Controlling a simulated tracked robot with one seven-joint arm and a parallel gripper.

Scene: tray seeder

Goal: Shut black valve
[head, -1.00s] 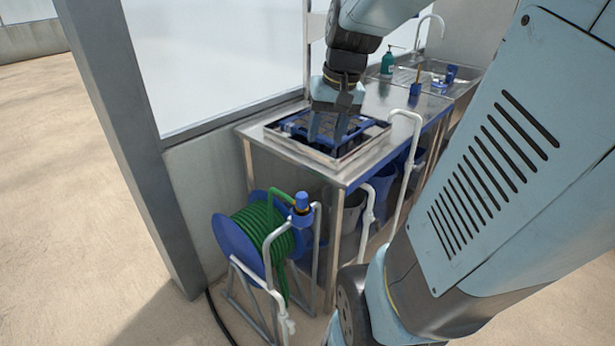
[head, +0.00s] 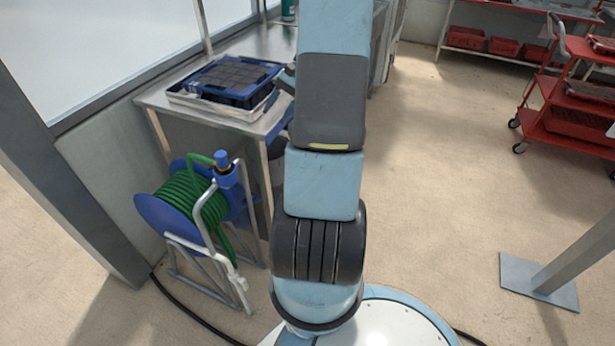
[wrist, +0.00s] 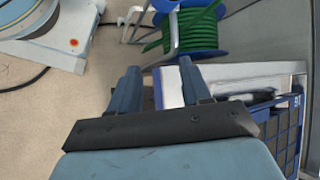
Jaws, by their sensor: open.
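I cannot make out a black valve in either current view. My gripper (wrist: 160,76) is open, with its two fingers apart and nothing clearly held between them. In the wrist view it is over the bench's end, beside the blue seed tray (wrist: 292,138), with the hose reel (wrist: 187,32) beyond the fingertips. In the head view my arm hides most of the gripper, to the right of the blue tray (head: 207,92). The reel with green hose (head: 181,195) stands on the floor in front of the bench, with a blue-topped fitting (head: 223,160) on its frame.
The steel bench (head: 157,99) stands along the glazed wall, with a grey post (head: 82,190) at its left. A black hose (head: 185,318) lies on the floor. A red trolley (head: 555,125) and shelves are at the right. The middle floor is clear.

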